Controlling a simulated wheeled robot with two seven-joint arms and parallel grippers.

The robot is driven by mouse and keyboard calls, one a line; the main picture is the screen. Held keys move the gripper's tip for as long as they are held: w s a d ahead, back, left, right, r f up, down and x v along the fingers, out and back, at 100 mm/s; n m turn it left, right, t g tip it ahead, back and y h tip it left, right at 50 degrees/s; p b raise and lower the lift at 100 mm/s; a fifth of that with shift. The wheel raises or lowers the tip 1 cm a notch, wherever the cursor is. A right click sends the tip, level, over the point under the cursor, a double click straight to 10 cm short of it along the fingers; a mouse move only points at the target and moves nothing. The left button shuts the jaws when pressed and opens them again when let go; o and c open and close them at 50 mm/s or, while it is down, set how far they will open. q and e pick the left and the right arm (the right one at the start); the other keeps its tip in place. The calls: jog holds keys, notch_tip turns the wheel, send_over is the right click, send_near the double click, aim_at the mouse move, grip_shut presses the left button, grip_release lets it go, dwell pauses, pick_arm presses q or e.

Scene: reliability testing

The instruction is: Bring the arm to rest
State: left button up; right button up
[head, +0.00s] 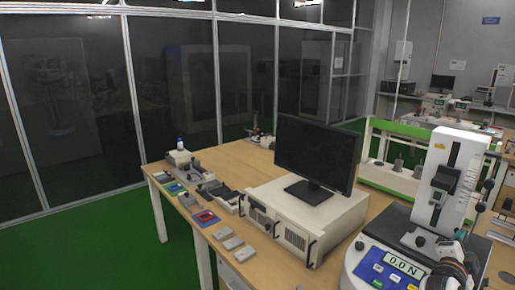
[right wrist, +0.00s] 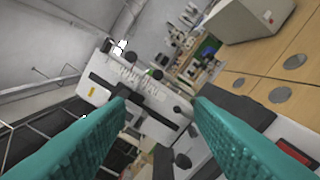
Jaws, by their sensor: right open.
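My right gripper (head: 452,262) is at the lower right of the head view, in front of the test stand. In the right wrist view its two teal fingers are wide apart and the gap between the fingertips (right wrist: 158,104) is empty. The white test stand (head: 452,172) has a blue base with a display reading 0.0 N. The stand also shows tilted beyond the fingers in the right wrist view (right wrist: 98,83). I cannot tell how far the gripper is from the stand. My left gripper is not in view.
A wooden table (head: 232,160) carries a black monitor (head: 316,150) on a beige case (head: 270,210), left of the test stand. Several small grey parts and trays lie at its left edge. A green-framed rig (head: 395,180) stands behind. Green floor is clear at left, before the glass wall.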

jog(key=s+a+f+n+g+y, duration=0.3)
jog(key=s+a+f+n+y, duration=0.4)
jog(key=s+a+f+n, duration=0.7)
jog(key=s+a+f+n+g+y, duration=0.25)
jog(key=s+a+n+y, duration=0.2)
jog(key=s+a, duration=0.4)
jog(key=s+a+f+n+g+y, duration=0.25)
jog(key=s+a+f+n, duration=0.2)
jog(key=s+a, duration=0.45)
jog(key=s+f+g+b, duration=0.1)
jog(key=s+f, duration=0.1)
jog(key=f, duration=1.3)
jog(key=s+f+g+b, duration=0.1)
jog(key=s+f, duration=0.1)
jog(key=f, duration=1.3)
pick_arm(q)
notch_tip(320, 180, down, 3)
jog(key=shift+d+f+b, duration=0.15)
jog(key=shift+b, duration=0.5)
pick_arm(e)
jog(key=s+d+f, duration=0.1)
jog(key=s+f, duration=0.6)
jog(key=s+d+f, duration=0.2)
jog(key=s+f, duration=0.5)
jog(key=s, duration=0.1)
jog(key=shift+s+d+f+n+g, duration=0.25)
jog(key=shift+s+f+n+g, duration=0.05)
jog(key=shift+f, duration=0.05)
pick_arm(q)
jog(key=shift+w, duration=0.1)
